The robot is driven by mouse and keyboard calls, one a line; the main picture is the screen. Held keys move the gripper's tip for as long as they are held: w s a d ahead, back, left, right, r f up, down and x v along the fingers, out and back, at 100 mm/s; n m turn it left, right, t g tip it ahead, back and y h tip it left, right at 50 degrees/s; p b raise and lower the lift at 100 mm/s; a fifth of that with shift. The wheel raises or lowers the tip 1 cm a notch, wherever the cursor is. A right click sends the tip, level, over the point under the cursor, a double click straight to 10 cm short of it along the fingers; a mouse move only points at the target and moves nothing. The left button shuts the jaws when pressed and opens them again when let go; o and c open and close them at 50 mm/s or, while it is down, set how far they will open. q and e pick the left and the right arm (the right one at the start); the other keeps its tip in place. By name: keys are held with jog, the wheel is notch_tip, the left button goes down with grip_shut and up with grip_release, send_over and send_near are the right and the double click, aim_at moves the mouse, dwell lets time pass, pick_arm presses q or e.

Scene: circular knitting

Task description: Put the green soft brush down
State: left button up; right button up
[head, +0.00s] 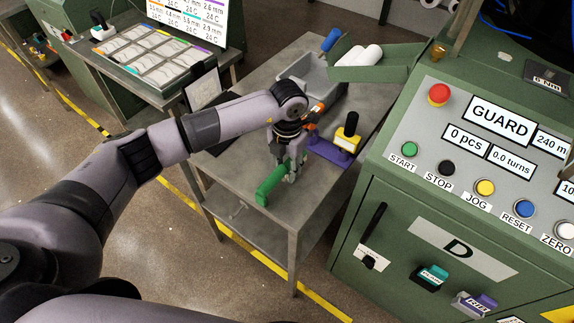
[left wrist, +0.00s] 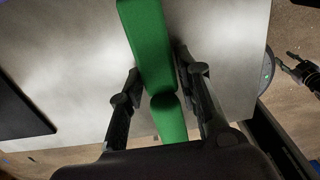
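The green soft brush (head: 269,186) is at the front part of the grey table, near its front left edge. My left gripper (head: 290,172) points down at it. In the left wrist view, the brush (left wrist: 150,50) lies between the two fingers of my left gripper (left wrist: 160,65), whose tips close in on its sides. I cannot tell whether its underside touches the table top. A dark gripper at the right edge of the left wrist view, seemingly my right gripper (left wrist: 286,60), is small, with its fingertips apart and nothing seen between them.
The grey table (head: 310,205) also holds a purple stand with a yellow and black piece (head: 346,138), a grey bin (head: 318,83) and a green tray of white rolls (head: 375,70). The green machine panel (head: 440,200) stands close on the right. Bare table surrounds the brush.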

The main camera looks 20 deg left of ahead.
pick_arm(q)
jog(key=shift+o, duration=1.3)
jog(key=shift+r, duration=0.1)
jog(key=shift+r, duration=0.25)
notch_tip(320, 180, up, 12)
jog(key=b, duration=0.2)
jog(key=shift+f, duration=0.15)
jog(key=shift+f, duration=0.1)
